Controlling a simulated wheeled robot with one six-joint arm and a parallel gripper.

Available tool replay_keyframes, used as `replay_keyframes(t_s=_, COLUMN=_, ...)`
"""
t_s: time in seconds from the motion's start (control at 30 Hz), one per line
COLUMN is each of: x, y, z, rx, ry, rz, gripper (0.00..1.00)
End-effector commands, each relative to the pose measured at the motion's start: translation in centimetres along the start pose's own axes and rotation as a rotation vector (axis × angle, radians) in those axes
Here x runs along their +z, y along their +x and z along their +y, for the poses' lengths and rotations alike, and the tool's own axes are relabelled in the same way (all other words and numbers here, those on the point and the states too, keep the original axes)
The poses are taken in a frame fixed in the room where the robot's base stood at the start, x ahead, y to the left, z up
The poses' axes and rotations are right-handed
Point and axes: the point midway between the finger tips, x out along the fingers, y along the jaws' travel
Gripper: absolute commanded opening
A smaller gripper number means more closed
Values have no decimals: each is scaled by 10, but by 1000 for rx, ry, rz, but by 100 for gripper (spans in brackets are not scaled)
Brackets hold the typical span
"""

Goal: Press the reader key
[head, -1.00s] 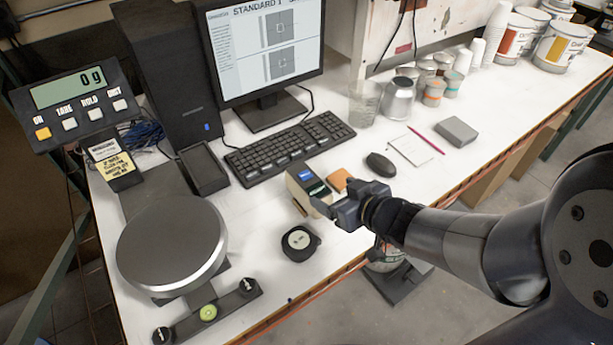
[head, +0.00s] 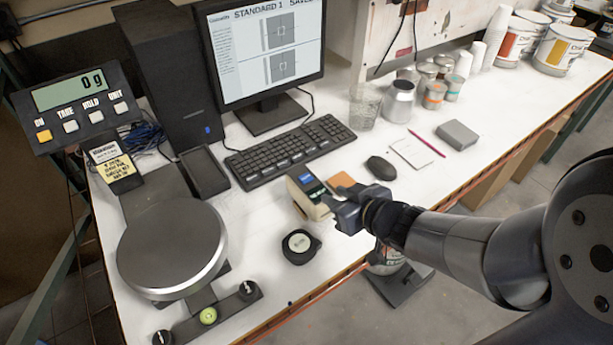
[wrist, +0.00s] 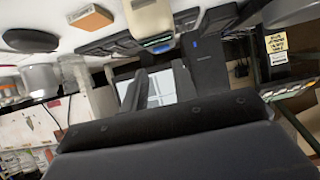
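The reader (head: 300,203) is a small cream device with a blue screen on its dark top face. It sits on the white bench in front of the keyboard. My gripper (head: 342,211) is at the reader's near right side in the head view and covers part of it. I cannot tell whether they touch. In the wrist view the cream reader (wrist: 150,18) shows at the top edge. There the two dark fingers of my gripper (wrist: 160,88) stand apart with nothing between them. I cannot make out the reader's key.
An orange-brown block (head: 341,180) lies just behind the gripper, and a black mouse (head: 381,168) is to its right. A round black puck (head: 300,246) lies in front of the reader. The keyboard (head: 290,150), monitor (head: 265,50) and scale (head: 172,245) stand behind and left.

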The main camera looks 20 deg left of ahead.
Motion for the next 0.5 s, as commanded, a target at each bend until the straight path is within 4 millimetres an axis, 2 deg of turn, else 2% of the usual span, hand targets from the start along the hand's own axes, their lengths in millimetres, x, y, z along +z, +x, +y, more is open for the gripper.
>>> replay_keyframes(t_s=0.03, x=0, y=0, z=0, rx=0, ry=0, rz=0, gripper=23)
replay_keyframes(t_s=0.3, x=0, y=0, z=0, rx=0, ry=0, rz=0, gripper=1)
replay_keyframes(t_s=0.5, x=0, y=0, z=0, rx=0, ry=0, rz=0, gripper=0)
